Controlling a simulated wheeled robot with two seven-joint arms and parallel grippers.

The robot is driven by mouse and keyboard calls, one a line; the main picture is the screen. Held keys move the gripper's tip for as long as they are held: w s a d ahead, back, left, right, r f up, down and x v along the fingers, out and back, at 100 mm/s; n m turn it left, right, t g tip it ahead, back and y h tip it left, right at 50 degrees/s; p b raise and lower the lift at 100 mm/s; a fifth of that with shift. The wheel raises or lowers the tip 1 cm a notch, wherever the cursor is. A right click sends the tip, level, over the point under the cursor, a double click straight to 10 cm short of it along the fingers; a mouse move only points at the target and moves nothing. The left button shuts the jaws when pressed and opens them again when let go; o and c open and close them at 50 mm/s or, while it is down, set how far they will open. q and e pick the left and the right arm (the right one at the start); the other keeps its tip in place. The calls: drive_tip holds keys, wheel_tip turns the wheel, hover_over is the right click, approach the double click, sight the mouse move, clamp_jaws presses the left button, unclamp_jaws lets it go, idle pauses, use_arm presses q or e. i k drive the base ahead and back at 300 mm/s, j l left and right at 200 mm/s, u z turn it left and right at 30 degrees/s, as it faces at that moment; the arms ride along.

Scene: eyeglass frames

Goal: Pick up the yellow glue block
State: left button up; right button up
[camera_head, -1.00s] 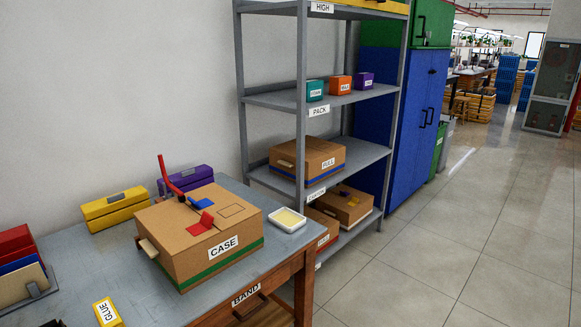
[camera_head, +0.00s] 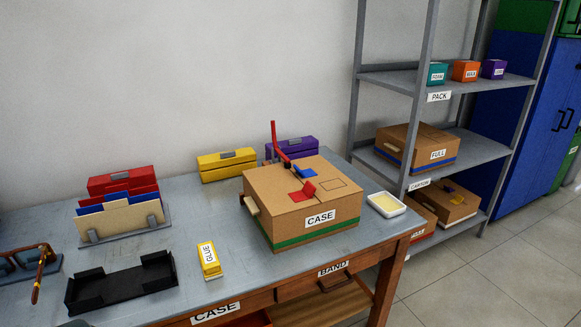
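The yellow glue block (camera_head: 211,266) lies on the grey table near its front edge, with a white GLUE label on its upper face. It sits between a black tray (camera_head: 95,291) on its left and a cardboard box labelled CASE (camera_head: 287,222) on its right. Nothing touches or covers it. Neither of my grippers shows in the head view.
A file rack (camera_head: 157,235) with coloured folders stands behind the black tray. Brown eyeglass frames (camera_head: 42,272) are at the far left. Yellow (camera_head: 226,172) and purple (camera_head: 297,150) cases stand at the wall. A white dish (camera_head: 399,207) is at the right corner. Bare tabletop surrounds the glue block.

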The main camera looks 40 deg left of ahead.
sight(209, 263)
drive_tip(key=u, duration=1.75)
